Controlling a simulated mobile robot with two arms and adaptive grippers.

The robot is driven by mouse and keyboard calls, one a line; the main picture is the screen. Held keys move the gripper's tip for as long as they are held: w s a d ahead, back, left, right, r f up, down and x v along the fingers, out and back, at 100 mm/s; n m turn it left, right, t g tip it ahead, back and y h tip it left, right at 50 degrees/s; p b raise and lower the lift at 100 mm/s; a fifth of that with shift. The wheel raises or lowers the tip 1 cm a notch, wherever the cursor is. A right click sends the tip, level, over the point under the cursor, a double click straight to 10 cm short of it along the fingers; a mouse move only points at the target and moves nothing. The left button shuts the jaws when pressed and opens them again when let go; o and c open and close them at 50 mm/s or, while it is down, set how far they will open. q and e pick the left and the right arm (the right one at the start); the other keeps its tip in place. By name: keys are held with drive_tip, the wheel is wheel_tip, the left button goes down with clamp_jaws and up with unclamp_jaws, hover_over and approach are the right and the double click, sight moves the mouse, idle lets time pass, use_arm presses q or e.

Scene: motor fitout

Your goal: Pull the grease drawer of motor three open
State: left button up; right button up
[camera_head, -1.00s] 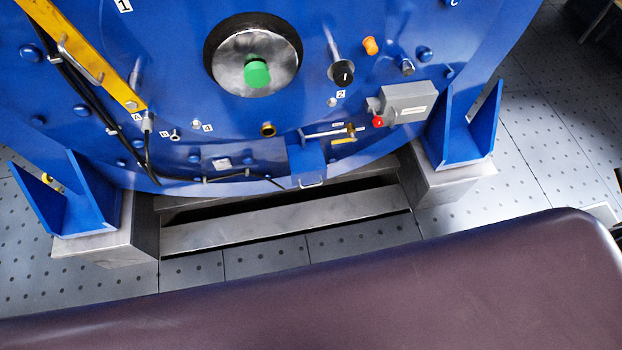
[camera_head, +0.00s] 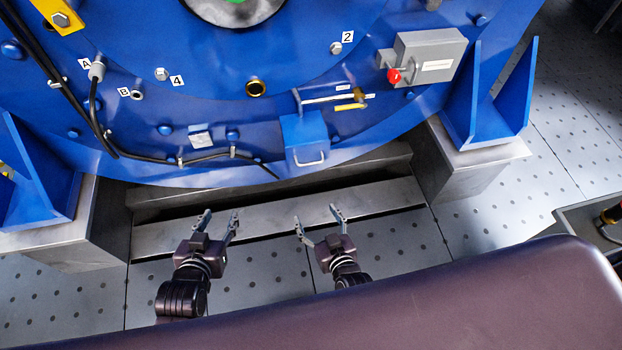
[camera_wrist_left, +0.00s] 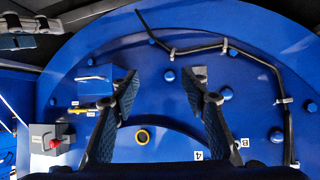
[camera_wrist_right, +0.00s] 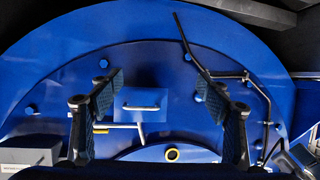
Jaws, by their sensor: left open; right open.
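The grease drawer is a small blue box (camera_head: 304,138) low on the blue motor's front, with a silver bar handle (camera_head: 309,160) at its lower edge. It looks shut. In the right wrist view the drawer (camera_wrist_right: 127,108) lies between the open fingers, nearer the left one. In the left wrist view the drawer (camera_wrist_left: 92,78) is left of the fingers, partly beside the left fingertip. My left gripper (camera_head: 219,220) is open and empty, below and left of the drawer. My right gripper (camera_head: 318,215) is open and empty, below the drawer handle and apart from it.
A grey box with a red knob (camera_head: 425,58) is mounted right of the drawer. A yellow-handled valve (camera_head: 350,106) sits just above right. A black cable (camera_head: 213,156) runs along the motor to the drawer's left. Metal plinths (camera_head: 471,165) stand at both sides.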

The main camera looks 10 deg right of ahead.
sight(311, 163)
drive_tip(key=w+r+t+b, duration=0.1)
drive_tip(key=w+r+b, duration=0.1)
drive_tip(key=w+b, duration=0.1)
drive_tip(key=w+d+r+m+t+h+b, duration=0.1)
drive_tip(key=w+r+t+b, duration=0.1)
drive_tip(key=w+b, duration=0.2)
drive_tip(key=w+r+t+b, duration=0.1)
drive_tip(key=w+r+b, duration=0.1)
drive_tip(key=w, duration=0.5)
drive_tip(key=shift+w+d+m+t+h+b, duration=0.1)
drive_tip(key=shift+d+m+t+h+b, duration=0.1)
drive_tip(key=shift+m+t+h+b, duration=0.35)
drive_tip(key=shift+w, duration=0.2)
use_arm(q)
wheel_tip(311, 163, up, 25)
drive_tip(key=d+t+h, duration=0.2)
drive_tip(key=t+h, duration=0.1)
drive_tip(key=t, duration=0.6)
drive_tip(key=shift+t, duration=0.4)
drive_tip(key=shift+w, duration=0.1)
use_arm(e)
drive_tip(key=shift+c, duration=0.2)
